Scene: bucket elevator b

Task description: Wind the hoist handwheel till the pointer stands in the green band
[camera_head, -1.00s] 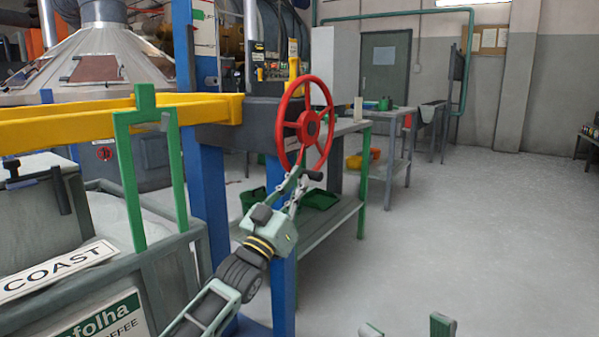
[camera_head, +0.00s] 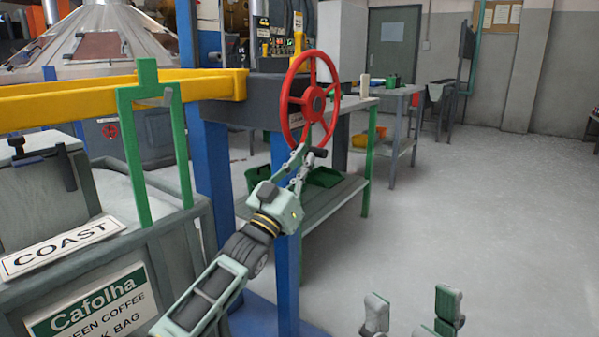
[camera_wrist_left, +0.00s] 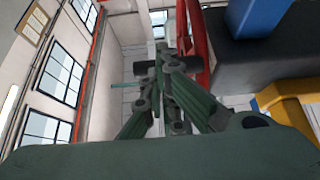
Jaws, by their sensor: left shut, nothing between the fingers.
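The red hoist handwheel (camera_head: 290,122) stands upright on a dark housing at the end of the yellow beam. A short dark crank grip (camera_head: 319,152) sticks out at its lower rim. My left gripper (camera_head: 305,155) is shut and empty at the lower rim, beside the grip. In the left wrist view its fingertips (camera_wrist_left: 172,55) are close together, with the dark grip (camera_wrist_left: 146,69) beside them and the red rim (camera_wrist_left: 195,40) to the right. Contact cannot be told. My right gripper (camera_head: 412,308) shows at the bottom edge, fingers apart. I cannot make out the pointer or green band.
A blue post (camera_head: 286,250) stands under the housing. A green frame (camera_head: 126,165) and a grey bin with a Cafolha sign (camera_head: 95,305) are at the left. A workbench (camera_head: 340,200) stands behind the wheel. The floor at the right is clear.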

